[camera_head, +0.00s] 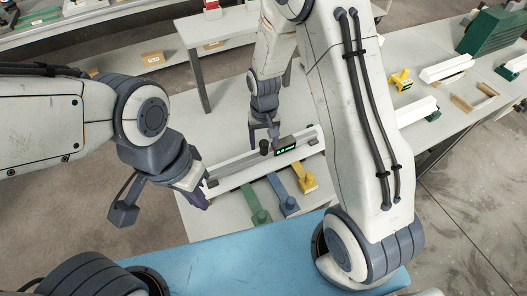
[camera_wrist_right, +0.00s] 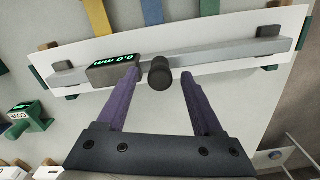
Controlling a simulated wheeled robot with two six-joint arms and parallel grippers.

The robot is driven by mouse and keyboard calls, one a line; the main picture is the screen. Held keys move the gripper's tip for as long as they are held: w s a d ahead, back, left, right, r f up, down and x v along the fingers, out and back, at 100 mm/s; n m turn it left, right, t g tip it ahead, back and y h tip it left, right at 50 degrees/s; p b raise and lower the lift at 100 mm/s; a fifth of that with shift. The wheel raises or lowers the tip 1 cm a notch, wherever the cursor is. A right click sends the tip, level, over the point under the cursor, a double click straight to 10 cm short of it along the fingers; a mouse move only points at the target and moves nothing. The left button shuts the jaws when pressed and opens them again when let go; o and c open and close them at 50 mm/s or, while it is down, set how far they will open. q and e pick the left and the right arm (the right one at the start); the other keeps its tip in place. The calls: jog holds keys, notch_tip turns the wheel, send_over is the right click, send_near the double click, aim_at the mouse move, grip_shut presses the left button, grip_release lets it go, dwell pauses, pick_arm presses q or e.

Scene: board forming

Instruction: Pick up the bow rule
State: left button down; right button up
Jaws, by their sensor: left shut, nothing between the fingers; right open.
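The bow rule is a long grey bar with a black box showing green "0.0 mm" (camera_head: 285,145) and a black knob. It lies along a white board (camera_head: 234,178). In the right wrist view the bow rule (camera_wrist_right: 215,58) runs across the picture, with its knob (camera_wrist_right: 160,73) just beyond and between my fingertips. My right gripper (camera_wrist_right: 156,88) is open, its purple fingers spread on either side of the knob's near side; in the head view the right gripper (camera_head: 263,136) is over the bar. My left gripper (camera_head: 196,194) is shut and empty near the board's left end.
A green "COVE" device (camera_wrist_right: 25,118) is at the wrist view's left. A blue surface (camera_head: 240,262) lies nearest me. More parts crowd the right bench.

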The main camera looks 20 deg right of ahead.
jog(key=shift+f, duration=0.35)
jog(key=shift+c, duration=0.3)
grip_shut()
dwell(1.0)
